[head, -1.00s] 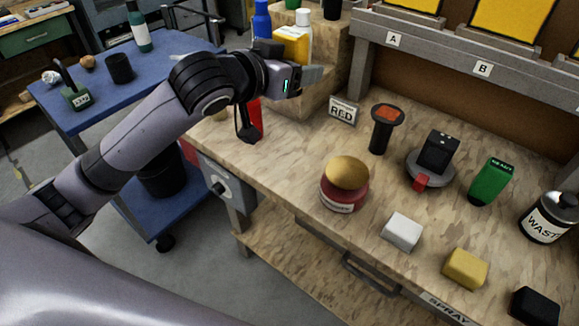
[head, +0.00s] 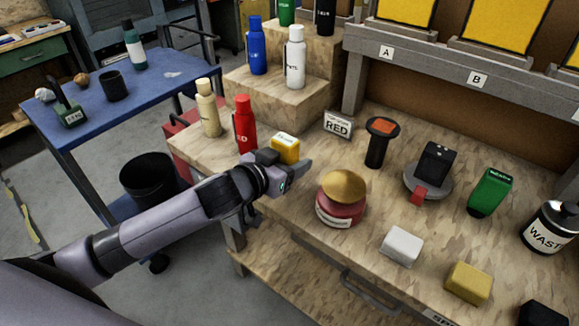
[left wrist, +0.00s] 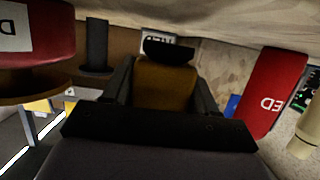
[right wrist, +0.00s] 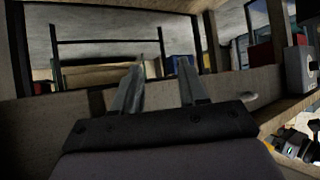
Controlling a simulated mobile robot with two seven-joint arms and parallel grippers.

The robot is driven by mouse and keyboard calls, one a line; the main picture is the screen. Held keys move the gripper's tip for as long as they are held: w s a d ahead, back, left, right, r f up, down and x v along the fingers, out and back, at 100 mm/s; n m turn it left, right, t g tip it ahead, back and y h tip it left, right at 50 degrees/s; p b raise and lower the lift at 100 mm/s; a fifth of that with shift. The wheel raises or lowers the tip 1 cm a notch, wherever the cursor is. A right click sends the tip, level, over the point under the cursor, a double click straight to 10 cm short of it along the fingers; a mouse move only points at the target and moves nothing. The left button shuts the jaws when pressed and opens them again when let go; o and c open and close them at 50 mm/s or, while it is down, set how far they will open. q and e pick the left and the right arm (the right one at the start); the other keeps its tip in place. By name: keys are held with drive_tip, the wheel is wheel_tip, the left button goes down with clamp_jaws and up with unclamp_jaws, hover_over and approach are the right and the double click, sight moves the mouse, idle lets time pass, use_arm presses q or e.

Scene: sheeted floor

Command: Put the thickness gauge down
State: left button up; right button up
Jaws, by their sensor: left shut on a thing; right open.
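The yellow thickness gauge (head: 286,146) is in my left gripper (head: 300,168), low over the left part of the bench top. In the left wrist view the gauge (left wrist: 165,88) sits between the two fingers of the left gripper (left wrist: 163,85), with a dark end pointing away. I cannot tell whether the gauge touches the bench. My right gripper (right wrist: 162,90) shows only in the right wrist view, open and empty, with its fingers apart.
A red bottle (head: 245,125) stands left of the gauge, beside a cream bottle (head: 209,108). A red pot with a tan dome (head: 341,200) is close on the right. The RED sign (head: 338,125) and a black stand (head: 379,143) are behind. White (head: 402,246) and yellow (head: 468,283) blocks lie in front.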

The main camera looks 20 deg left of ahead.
use_arm(q)
drive_tip(key=shift+f, duration=0.8)
drive_tip(key=o, duration=1.1)
drive_tip(key=shift+f, duration=0.15)
drive_tip(key=shift+o, duration=0.2)
drive_tip(key=shift+f+b, duration=0.15)
drive_tip(key=shift+b, duration=0.2)
drive_tip(key=shift+r+v, duration=0.2)
drive_tip(key=shift+v, duration=3.4)
drive_tip(key=shift+w+a, duration=0.1)
